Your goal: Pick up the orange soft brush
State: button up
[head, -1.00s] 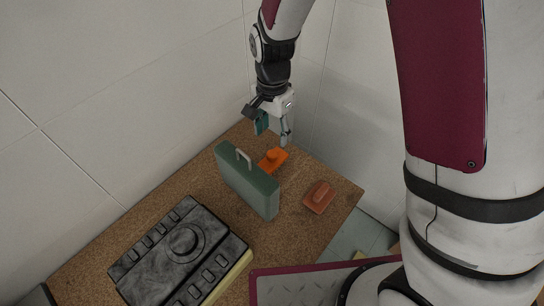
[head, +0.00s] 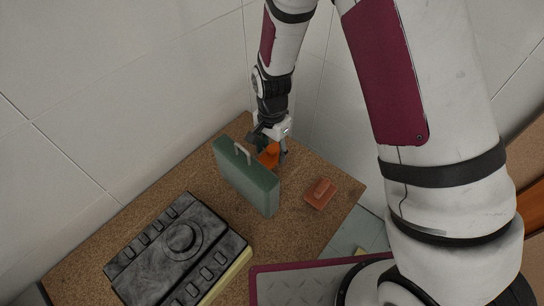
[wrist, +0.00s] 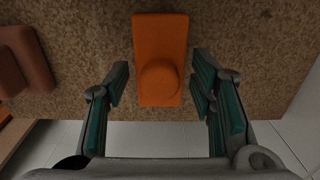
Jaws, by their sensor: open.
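The orange soft brush (head: 269,155) lies on the brown speckled table behind the green case, partly hidden by my gripper in the head view. In the wrist view the brush (wrist: 160,58) is a bright orange block with a round knob, its near end reaching between the fingertips. My gripper (head: 268,147) is low over the brush. In the wrist view my gripper (wrist: 160,88) is open, one finger on each side of the brush with a gap on both sides.
A green case (head: 247,178) with a handle stands close by the brush. A black-and-grey panelled device (head: 178,250) fills the front left. White walls stand behind the table (head: 290,225).

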aim_at(272, 148)
grip_shut()
jog(key=shift+r, duration=0.1)
notch_tip(272, 148, up, 10)
jog(key=shift+f+p, duration=0.1)
jog(key=shift+p, duration=0.6)
